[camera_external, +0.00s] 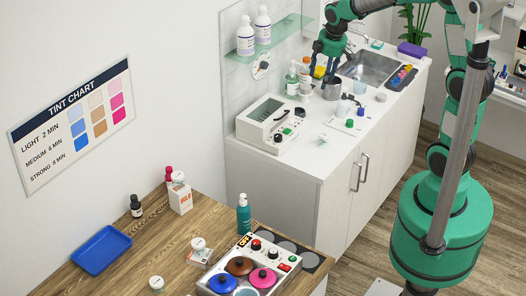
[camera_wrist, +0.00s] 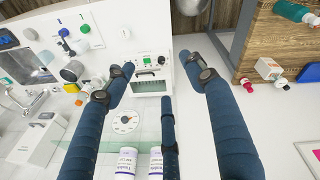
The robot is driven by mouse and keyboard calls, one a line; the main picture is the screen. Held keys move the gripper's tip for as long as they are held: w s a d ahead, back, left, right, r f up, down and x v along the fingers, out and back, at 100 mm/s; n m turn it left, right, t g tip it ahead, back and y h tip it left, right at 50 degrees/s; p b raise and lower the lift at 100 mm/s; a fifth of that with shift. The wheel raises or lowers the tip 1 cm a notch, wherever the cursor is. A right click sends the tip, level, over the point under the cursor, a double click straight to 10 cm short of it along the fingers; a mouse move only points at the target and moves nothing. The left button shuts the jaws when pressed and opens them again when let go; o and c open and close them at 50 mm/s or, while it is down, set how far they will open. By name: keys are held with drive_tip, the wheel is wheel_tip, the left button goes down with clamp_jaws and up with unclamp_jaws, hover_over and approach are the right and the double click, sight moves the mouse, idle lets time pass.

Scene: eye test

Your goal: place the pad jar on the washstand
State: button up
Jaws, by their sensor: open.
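The washstand (camera_external: 340,165) is the white cabinet with the inset sink (camera_external: 372,68); its white top also shows in the wrist view (camera_wrist: 105,20). I cannot tell for sure which small container is the pad jar. My gripper (camera_external: 328,73) is over the back part of the washstand, near the wall. In the wrist view my gripper (camera_wrist: 157,66) has its dark blue fingers spread, with nothing held between them.
A white box appliance (camera_external: 270,124) stands on the near end of the washstand. A glass shelf (camera_external: 270,40) with two white bottles juts from the wall. Several bottles crowd the washstand's wall side. A wooden table (camera_external: 140,220) with a blue tray (camera_external: 101,250) is in front.

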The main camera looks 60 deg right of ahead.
drive_tip(key=s+a+r+m+t, duration=0.1)
drive_tip(key=s+a+r+m, duration=0.2)
drive_tip(key=s+a+r, duration=0.8)
drive_tip(key=s+a+r+m+t, duration=0.1)
drive_tip(key=s+a+m, duration=0.1)
drive_tip(key=s, duration=0.6)
drive_tip(key=s+a+r+m+t, duration=0.1)
drive_tip(key=s+a+m, duration=0.1)
drive_tip(key=s, duration=0.5)
drive_tip(key=shift+s+a+y, duration=0.25)
drive_tip(key=shift+s+y, duration=0.05)
drive_tip(key=shift+s, duration=0.1)
drive_tip(key=shift+f, duration=0.15)
wheel_tip(320, 180, down, 14)
drive_tip(key=b, duration=1.3)
drive_tip(key=shift+r+b, duration=0.25)
drive_tip(key=shift+b, duration=0.15)
